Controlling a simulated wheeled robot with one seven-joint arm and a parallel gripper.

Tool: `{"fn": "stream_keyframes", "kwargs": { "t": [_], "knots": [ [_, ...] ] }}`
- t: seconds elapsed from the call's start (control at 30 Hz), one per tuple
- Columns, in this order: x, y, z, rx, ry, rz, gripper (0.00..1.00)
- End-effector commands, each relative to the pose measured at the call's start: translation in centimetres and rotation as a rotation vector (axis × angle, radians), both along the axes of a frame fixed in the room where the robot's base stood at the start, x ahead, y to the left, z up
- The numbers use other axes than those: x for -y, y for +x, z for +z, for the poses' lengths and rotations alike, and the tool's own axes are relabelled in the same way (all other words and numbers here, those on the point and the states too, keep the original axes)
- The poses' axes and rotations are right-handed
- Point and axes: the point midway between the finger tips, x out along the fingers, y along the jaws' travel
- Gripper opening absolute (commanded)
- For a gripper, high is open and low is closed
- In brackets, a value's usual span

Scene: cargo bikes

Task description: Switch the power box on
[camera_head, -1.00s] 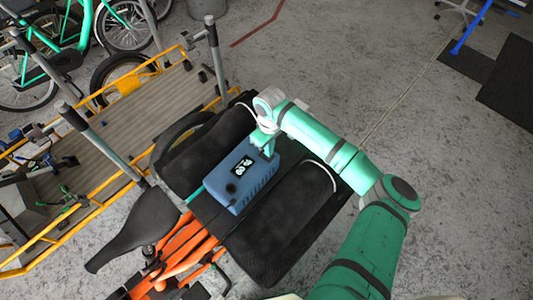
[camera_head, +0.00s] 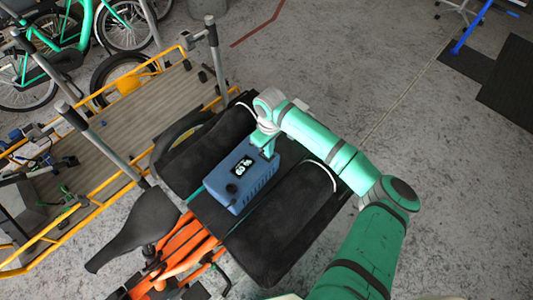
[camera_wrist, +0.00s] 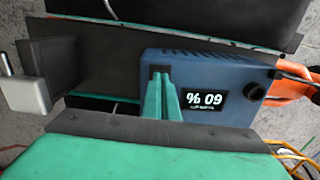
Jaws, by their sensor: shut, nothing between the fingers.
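The blue power box (camera_head: 228,190) sits on the dark rear rack of the orange cargo bike, between two black padded bags. Its black display (camera_head: 243,167) shows white marks. In the head view my gripper (camera_head: 266,149) is over the far right end of the box.
Black bags (camera_head: 285,225) flank the box closely. The bike's black saddle (camera_head: 138,232) and orange frame (camera_head: 185,245) lie at lower left. A yellow-railed cargo bed (camera_head: 115,115) stands left. Bare concrete floor (camera_head: 390,70) is open on the right.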

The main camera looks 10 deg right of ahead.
Motion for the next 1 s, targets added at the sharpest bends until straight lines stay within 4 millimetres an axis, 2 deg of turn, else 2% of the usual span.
{"fn": "stream_keyframes", "kwargs": {
  "t": [1.0],
  "knots": [
    [-0.2,0.1,-1.0,0.001,0.000,0.003,0.00]
  ]
}}
